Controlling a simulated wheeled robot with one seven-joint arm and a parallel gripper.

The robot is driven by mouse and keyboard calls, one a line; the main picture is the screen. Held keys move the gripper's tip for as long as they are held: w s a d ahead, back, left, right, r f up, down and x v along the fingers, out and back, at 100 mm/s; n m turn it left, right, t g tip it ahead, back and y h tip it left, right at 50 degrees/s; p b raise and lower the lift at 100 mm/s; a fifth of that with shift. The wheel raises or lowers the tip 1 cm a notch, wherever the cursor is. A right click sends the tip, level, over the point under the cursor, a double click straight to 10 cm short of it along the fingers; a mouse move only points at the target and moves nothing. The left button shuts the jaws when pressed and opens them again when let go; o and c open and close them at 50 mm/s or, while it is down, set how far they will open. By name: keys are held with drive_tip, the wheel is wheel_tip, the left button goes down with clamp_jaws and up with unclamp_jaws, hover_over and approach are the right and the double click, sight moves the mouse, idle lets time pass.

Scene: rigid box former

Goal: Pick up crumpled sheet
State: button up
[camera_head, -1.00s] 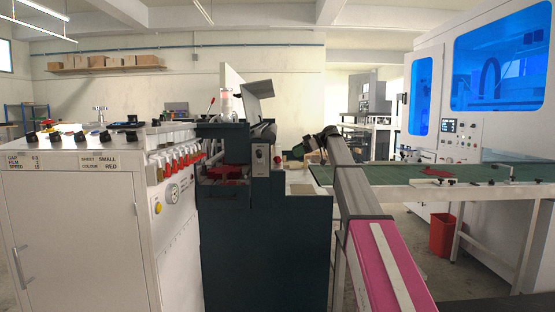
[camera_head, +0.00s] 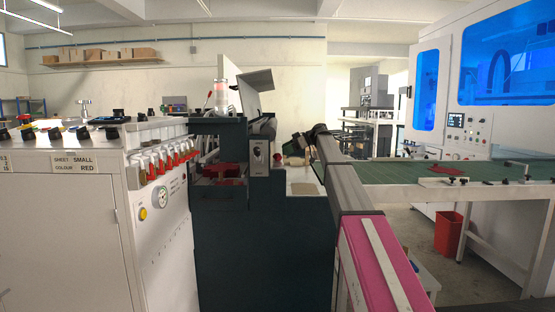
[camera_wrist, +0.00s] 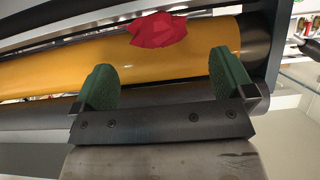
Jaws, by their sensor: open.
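A red crumpled sheet (camera_wrist: 158,30) lies against the orange roller (camera_wrist: 60,75) in the wrist view, near the roller's upper edge. My gripper (camera_wrist: 165,80) is open and empty, its two green finger pads apart. The sheet shows beyond the fingertips, roughly midway between them, and I see no contact. In the head view my arm reaches to the dark machine (camera_head: 262,245), and my fingers and the sheet on the roller cannot be made out there.
A dark roller or bar lies beside the orange roller. A white control cabinet (camera_head: 60,220) stands at the left. A green conveyor (camera_head: 400,172) with a red piece (camera_head: 447,169) on it runs to the right, and a red bin (camera_head: 448,232) stands below.

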sight(277, 154)
drive_tip(key=x, duration=0.5)
drive_tip(key=shift+f, duration=0.3)
drive_tip(key=c, duration=1)
